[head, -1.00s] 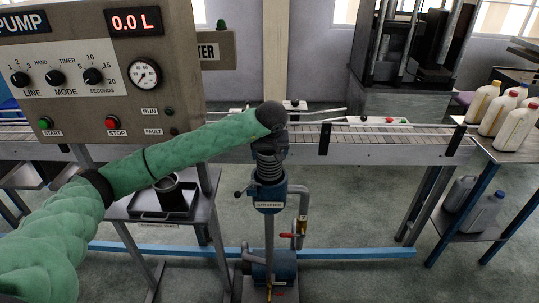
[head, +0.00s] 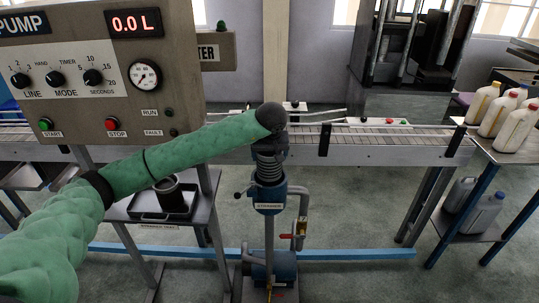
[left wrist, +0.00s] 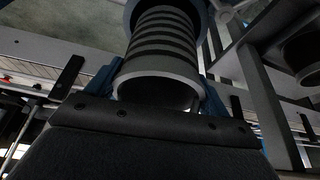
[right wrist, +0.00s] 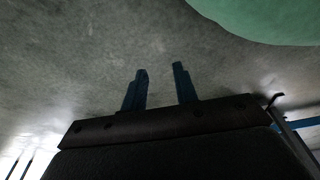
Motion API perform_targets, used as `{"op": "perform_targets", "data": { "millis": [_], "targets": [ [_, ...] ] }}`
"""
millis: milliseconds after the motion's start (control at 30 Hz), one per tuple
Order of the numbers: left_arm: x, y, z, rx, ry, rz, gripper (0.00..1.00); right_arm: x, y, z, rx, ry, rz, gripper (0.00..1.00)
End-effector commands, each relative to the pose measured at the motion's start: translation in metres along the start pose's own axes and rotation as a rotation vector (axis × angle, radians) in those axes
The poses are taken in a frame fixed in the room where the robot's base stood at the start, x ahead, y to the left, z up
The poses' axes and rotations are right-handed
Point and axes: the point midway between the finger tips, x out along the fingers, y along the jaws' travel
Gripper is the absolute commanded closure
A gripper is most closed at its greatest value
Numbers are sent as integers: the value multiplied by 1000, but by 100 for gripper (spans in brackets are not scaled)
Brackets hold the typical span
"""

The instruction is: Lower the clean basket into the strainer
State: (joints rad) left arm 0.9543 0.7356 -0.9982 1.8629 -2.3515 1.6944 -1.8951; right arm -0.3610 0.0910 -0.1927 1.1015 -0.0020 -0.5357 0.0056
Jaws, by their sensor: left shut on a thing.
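The clean basket (head: 268,165) is a grey ribbed cylinder, held upright at the mouth of the blue strainer (head: 268,197). My left gripper (head: 271,140) is shut on its upper part, and my dark wrist hides the top. In the left wrist view the basket (left wrist: 165,45) stands between the blue fingers of my left gripper (left wrist: 160,88). Its far end is within the outline of the strainer's blue rim (left wrist: 203,20); how deep it sits I cannot tell. My right gripper (right wrist: 161,70) is open and empty above the floor, outside the head view.
A dark tray (head: 148,217) with a dark round container (head: 168,188) sits on a stand to the left. The pump panel (head: 90,70) rises behind my left arm. A conveyor (head: 390,150) runs behind the strainer. A pipe with a red-handled valve (head: 290,236) is close on the right.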

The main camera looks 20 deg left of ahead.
Motion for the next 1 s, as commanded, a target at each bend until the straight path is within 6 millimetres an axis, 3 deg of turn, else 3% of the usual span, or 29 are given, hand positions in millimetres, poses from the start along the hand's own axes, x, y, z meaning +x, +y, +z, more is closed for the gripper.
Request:
{"op": "perform_targets", "data": {
  "millis": [1000],
  "targets": [
    [0, 0, 0, 0, 1, 0, 48, -26, -6, -20, 7, -10, -8, 71]
  ]
}}
